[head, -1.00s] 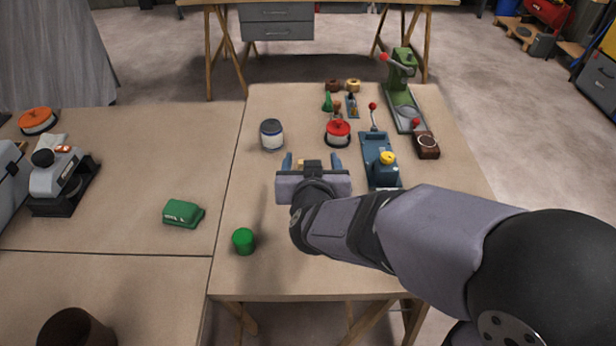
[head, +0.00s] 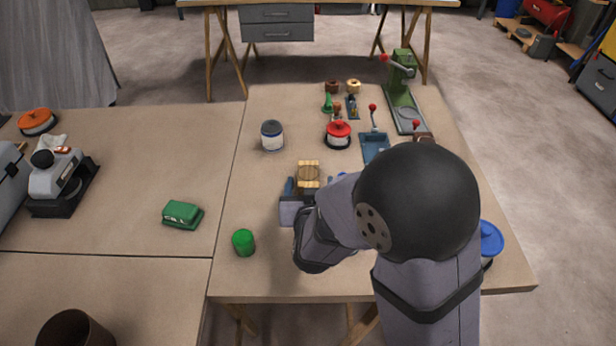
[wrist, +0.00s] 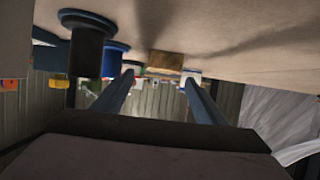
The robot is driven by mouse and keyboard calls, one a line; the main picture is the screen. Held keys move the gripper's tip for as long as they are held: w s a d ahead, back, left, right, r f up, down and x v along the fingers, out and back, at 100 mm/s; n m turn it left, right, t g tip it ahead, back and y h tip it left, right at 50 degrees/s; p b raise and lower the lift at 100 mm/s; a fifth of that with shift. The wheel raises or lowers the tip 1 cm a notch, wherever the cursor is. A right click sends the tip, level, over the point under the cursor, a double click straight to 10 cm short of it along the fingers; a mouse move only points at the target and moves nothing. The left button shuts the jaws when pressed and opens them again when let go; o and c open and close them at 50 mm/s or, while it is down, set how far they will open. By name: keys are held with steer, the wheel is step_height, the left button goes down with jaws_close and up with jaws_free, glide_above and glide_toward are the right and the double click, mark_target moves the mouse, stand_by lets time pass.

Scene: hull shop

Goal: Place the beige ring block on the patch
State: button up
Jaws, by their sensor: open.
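A tan wooden block (head: 308,172) with pale ends and a rounder brown middle sits on the table just ahead of my gripper (head: 315,184). I cannot tell for certain which of these is the ring block, and no clearly marked patch stands out. My gripper is open and low over the table. In the wrist view my fingers (wrist: 158,84) are apart and empty, with a brown block (wrist: 165,61) beyond them.
A green press (head: 402,90) stands back right. A blue-lidded item (head: 490,238) is at the right edge.

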mark_target(308, 176)
steer(key=shift+a+x, duration=0.15)
steer(key=shift+x, duration=1.15)
steer(key=shift+a+x, duration=0.1)
steer(key=shift+x, duration=1.2)
steer(key=shift+f, duration=0.15)
steer(key=c, duration=1.3)
step_height(308, 176, up, 10)
steer(key=p, duration=0.2)
